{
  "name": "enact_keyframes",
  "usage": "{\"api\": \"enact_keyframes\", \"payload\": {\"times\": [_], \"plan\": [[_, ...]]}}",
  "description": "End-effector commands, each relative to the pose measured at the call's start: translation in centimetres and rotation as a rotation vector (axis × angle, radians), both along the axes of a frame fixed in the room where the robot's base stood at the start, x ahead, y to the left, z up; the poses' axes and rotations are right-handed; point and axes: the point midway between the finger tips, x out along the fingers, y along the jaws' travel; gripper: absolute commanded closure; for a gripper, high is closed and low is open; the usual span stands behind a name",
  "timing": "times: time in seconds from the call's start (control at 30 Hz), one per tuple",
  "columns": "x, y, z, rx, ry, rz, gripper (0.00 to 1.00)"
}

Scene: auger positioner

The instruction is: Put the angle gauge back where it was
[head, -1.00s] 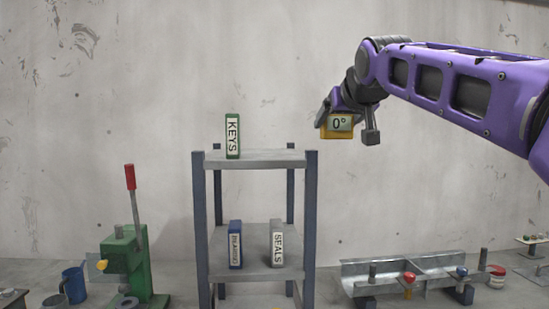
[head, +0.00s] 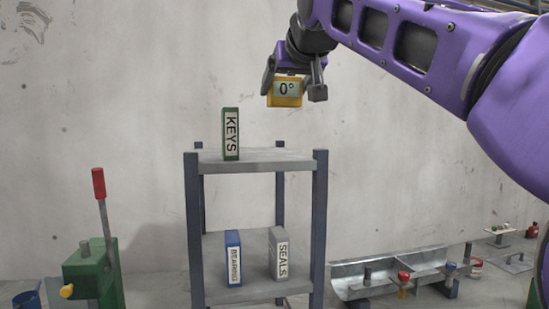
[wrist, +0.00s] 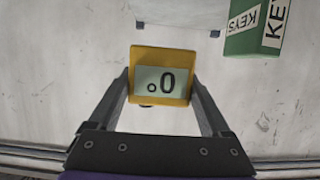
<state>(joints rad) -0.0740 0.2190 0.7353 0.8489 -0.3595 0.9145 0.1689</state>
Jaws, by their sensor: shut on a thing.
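The angle gauge (head: 285,92) is a small yellow block with a pale display reading 0°. My gripper (head: 292,85) is shut on it and holds it in the air, above the level of the rack's top shelf (head: 270,160) and over its right part in the head view. In the wrist view the gauge (wrist: 160,77) sits between the two fingers of my gripper (wrist: 160,92), its display facing the camera and upside down.
A green KEYS box (head: 231,135) stands on the top shelf's left part; the shelf's right part is bare. A blue BEARING box (head: 233,258) and a grey SEALS box (head: 279,253) stand on the lower shelf. A metal channel (head: 385,270) lies right; a green press (head: 90,270) stands left.

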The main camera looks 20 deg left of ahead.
Motion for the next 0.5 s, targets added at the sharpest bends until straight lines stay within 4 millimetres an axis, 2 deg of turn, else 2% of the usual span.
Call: {"api": "enact_keyframes", "payload": {"times": [0.17, 0.5], "plan": [[-0.1, -0.1, -0.7, -0.003, -0.003, -0.002, 0.97], [-0.1, -0.1, -5.3, -0.003, -0.001, -0.003, 0.97]]}}
